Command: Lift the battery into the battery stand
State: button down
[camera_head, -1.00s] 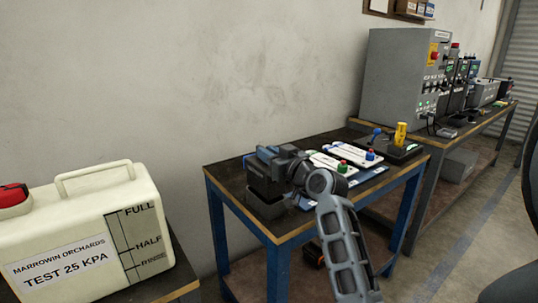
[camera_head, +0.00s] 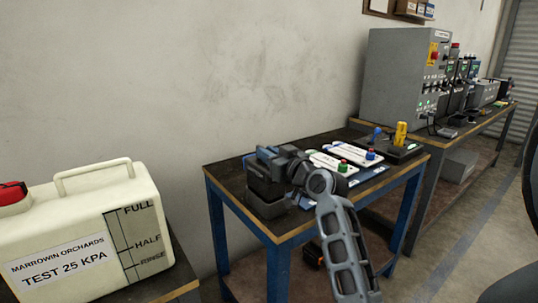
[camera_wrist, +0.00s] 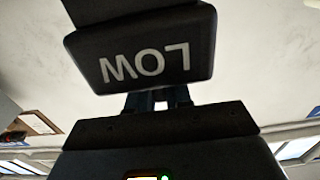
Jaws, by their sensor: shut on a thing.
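The dark grey battery (camera_head: 263,187) is at the left end of the blue-framed bench. My gripper (camera_head: 268,156) is shut on its top and reaches it from the right. The battery is upright, low over or partly inside the dark battery stand (camera_head: 268,210); the stand's walls show just below it. I cannot tell whether it rests on the stand's floor. In the wrist view, a dark block (camera_wrist: 145,62) marked LOW, upside down, is at the top, with my gripper's fingers (camera_wrist: 157,99) just below it. The stand's inside is hidden.
The blue-framed bench (camera_head: 238,187) also holds white cards with green and blue knobs (camera_head: 343,166) and a yellow-handled device (camera_head: 401,134), right of my arm. A cream tank (camera_head: 75,225) stands at front left. A grey control cabinet (camera_head: 400,80) stands on the far bench.

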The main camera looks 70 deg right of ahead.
jog(key=shift+f+b, duration=2.65)
jog(key=shift+f, duration=0.05)
jog(key=c, duration=1)
grip_release()
jog(key=shift+o, duration=0.2)
jog(key=shift+f, duration=0.25)
jog(key=v, duration=0.8)
jog(key=shift+w+d+r, duration=0.1)
jog(key=shift+r, duration=0.05)
